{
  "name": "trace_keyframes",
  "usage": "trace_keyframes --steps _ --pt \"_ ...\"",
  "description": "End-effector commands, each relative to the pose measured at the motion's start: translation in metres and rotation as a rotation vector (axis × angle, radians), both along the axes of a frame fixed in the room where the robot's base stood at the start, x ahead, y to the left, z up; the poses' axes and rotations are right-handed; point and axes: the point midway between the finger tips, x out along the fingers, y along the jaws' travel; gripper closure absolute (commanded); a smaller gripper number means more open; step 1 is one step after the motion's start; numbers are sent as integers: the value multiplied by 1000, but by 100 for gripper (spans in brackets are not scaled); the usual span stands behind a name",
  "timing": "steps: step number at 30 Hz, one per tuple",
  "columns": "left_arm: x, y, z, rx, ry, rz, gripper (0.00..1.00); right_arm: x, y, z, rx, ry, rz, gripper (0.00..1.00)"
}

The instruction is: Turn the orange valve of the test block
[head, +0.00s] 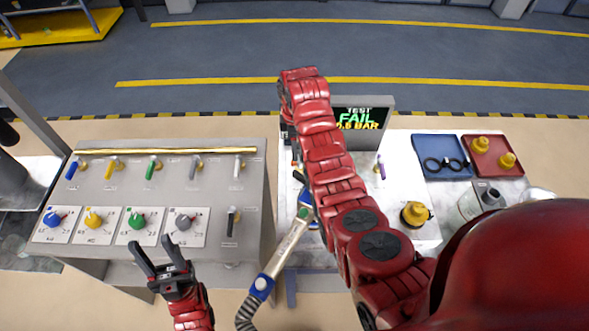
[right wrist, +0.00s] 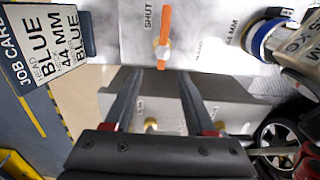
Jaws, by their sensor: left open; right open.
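The orange valve (right wrist: 165,28) shows in the right wrist view as a slim bar on a round hub, on a light panel. It stands upright in the picture, beside the word SHUT. My right gripper (right wrist: 160,85) is open and empty; its two fingers point toward the valve and stay apart from it. The test block (head: 400,185) is pale, with a screen (head: 358,120) reading TEST FAIL and a bar value. In the head view my right arm crosses the block and hides the right gripper and most of the valve. My left gripper (head: 152,244) is open and empty before the grey panel.
The grey panel (head: 190,260) at left carries several coloured levers and dials. A hose nozzle (head: 285,245) leans near the test block's left side. A blue tray (head: 433,145) and a red tray (head: 490,168) lie at right. A job card (right wrist: 45,45) shows in the wrist view.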

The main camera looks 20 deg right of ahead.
Motion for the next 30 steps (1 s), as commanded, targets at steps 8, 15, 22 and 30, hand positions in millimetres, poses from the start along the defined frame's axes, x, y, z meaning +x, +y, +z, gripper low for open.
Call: trace_keyframes --steps 8,15,22,30 --pt "0 0 16 0 -1 0 50 -3 1 -51 0 10 1 44" --pt "0 0 21 0 -1 0 50 0 0 -72 0 3 1 44" --pt "0 0 22 0 -1 0 50 -2 0 -80 -1 4 1 44" --pt "0 0 22 0 -1 0 50 -1 0 -80 0 3 1 53"
